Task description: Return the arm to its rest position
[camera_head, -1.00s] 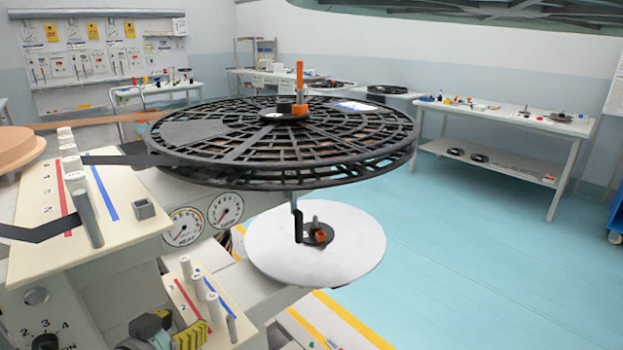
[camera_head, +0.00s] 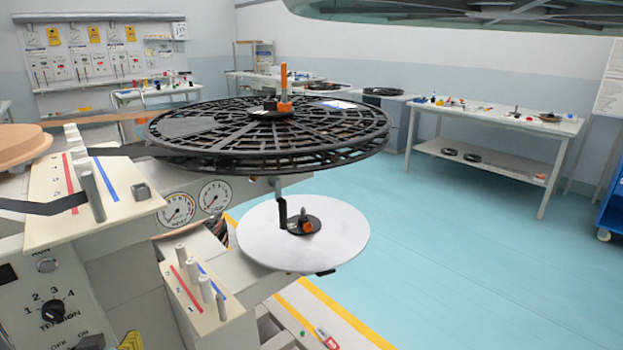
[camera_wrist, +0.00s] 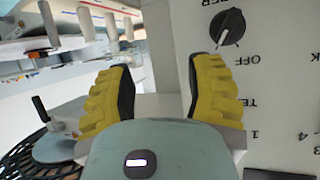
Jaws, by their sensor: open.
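My gripper (camera_wrist: 162,76) shows in the wrist view with its two yellow ridged fingers spread apart and nothing between them. Beyond the gap is the pale body of the rewind machine, with its control panel (camera_wrist: 262,75) and a dark knob on the right. The wrist picture appears upside down. In the head view only a small yellow piece of my gripper (camera_head: 131,341) shows at the bottom left edge, low in front of the machine.
A large black slotted reel (camera_head: 215,128) lies flat above a white disc (camera_head: 345,232) on the machine. Guide posts (camera_head: 92,195) stand on the left deck and more on the lower block (camera_head: 181,300). A white table (camera_head: 480,118) stands at the right. The blue floor (camera_head: 450,240) is open.

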